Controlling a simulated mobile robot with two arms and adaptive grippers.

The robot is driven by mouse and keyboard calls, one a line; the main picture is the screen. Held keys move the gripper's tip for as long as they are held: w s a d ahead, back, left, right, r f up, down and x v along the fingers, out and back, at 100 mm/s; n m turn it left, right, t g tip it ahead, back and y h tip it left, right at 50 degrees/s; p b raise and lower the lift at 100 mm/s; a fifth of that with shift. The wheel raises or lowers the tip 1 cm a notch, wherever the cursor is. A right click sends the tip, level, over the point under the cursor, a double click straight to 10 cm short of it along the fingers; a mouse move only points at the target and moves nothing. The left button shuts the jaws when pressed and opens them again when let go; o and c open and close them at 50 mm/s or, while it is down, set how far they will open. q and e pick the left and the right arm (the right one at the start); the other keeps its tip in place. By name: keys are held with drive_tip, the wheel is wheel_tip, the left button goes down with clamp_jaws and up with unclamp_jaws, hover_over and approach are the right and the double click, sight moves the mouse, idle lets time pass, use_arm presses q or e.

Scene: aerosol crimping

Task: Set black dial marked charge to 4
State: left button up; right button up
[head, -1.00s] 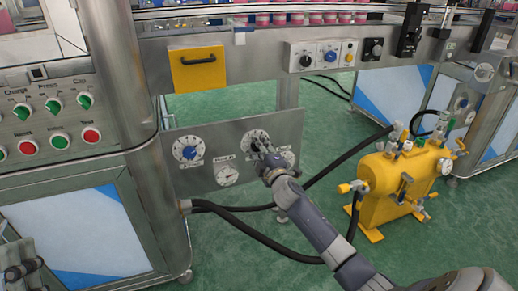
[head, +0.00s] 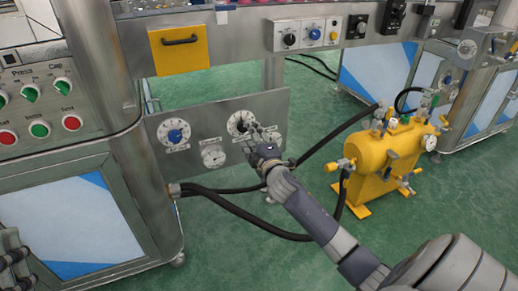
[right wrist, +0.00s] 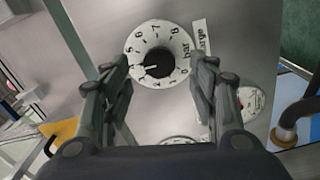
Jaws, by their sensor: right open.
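The black dial (right wrist: 158,63) has a white face with numbers and stands on a grey metal panel. Its label reads "...arge", partly cut by the view. The white pointer line is turned to the left side of the scale; I cannot read its exact number. In the head view the dial (head: 240,122) is just beyond my right gripper (head: 259,142). In the right wrist view my right gripper (right wrist: 161,80) is open and empty, its fingers on either side of the dial, apparently not touching it. Dark parts at the head view's lower left edge may be my left gripper (head: 13,265).
A blue dial (head: 174,133) and a gauge (head: 213,156) sit left of the black dial on the panel; another gauge (head: 271,139) is close on its right. A yellow tank (head: 388,160) with hoses stands on the green floor at right. A yellow drawer (head: 179,50) is above.

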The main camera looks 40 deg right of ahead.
drive_tip(key=v, duration=0.7)
drive_tip(key=shift+s, duration=0.15)
idle(0.3)
